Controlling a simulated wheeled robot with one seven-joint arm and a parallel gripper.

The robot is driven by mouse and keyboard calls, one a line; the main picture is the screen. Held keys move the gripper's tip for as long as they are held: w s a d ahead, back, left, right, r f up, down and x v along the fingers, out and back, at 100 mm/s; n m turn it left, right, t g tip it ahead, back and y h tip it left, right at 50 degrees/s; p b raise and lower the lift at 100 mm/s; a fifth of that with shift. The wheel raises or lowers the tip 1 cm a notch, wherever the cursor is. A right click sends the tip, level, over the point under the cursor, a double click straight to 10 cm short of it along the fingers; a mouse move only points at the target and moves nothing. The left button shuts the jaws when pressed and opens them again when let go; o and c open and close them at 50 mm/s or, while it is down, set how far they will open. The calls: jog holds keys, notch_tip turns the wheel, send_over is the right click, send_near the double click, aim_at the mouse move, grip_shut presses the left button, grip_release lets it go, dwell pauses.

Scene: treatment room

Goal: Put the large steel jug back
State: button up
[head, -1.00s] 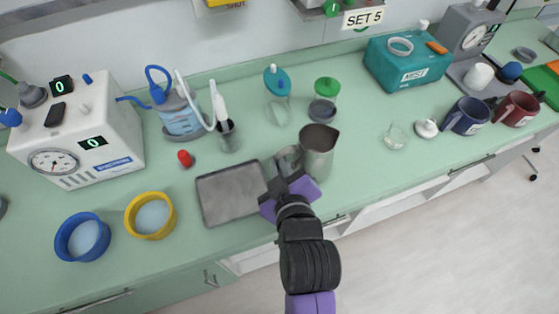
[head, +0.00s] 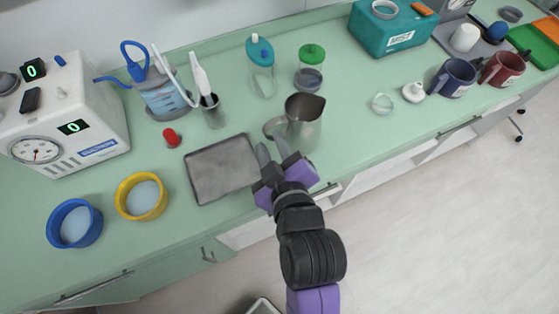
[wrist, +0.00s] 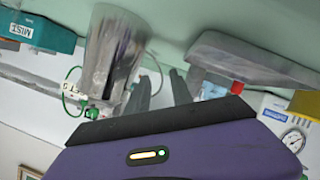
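The large steel jug (head: 306,122) stands upright on the green counter, right of a grey metal tray (head: 205,192). Its handle points left, toward the tray. My gripper (head: 272,149) is just in front of the handle, low over the counter's front part. I cannot tell whether a finger touches the handle.
Behind the jug stand a green-lidded jar (head: 309,72) and a teal-topped bottle (head: 262,75). A red-topped item (head: 171,138) and a yellow ring-shaped dish (head: 141,197) lie left. Bare counter lies right of the jug.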

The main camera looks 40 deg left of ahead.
jog(key=v, duration=0.8)
jog(key=shift+b, duration=0.35)
jog(key=shift+w, duration=0.1)
jog(key=d+f+m+t+h, duration=0.2)
jog(key=d+m, duration=0.2)
jog(key=d, duration=0.3)
jog(key=s+d+f+m+t+h, duration=0.1)
jog(key=d+f+m+h, duration=0.15)
jog(key=d, duration=0.45)
jog(key=d+f+m+t+h, duration=0.15)
jog(key=d+m, duration=0.25)
jog(key=d, duration=0.4)
jog(key=s+d+r+m+t+h, duration=0.3)
jog(key=s+d+m+h, duration=0.2)
jog(key=s+d+m, duration=0.3)
jog(key=s+d, duration=0.4)
jog(key=d, duration=0.2)
jog(key=shift+s+r+h, duration=0.3)
jog(key=shift+r+h, duration=0.1)
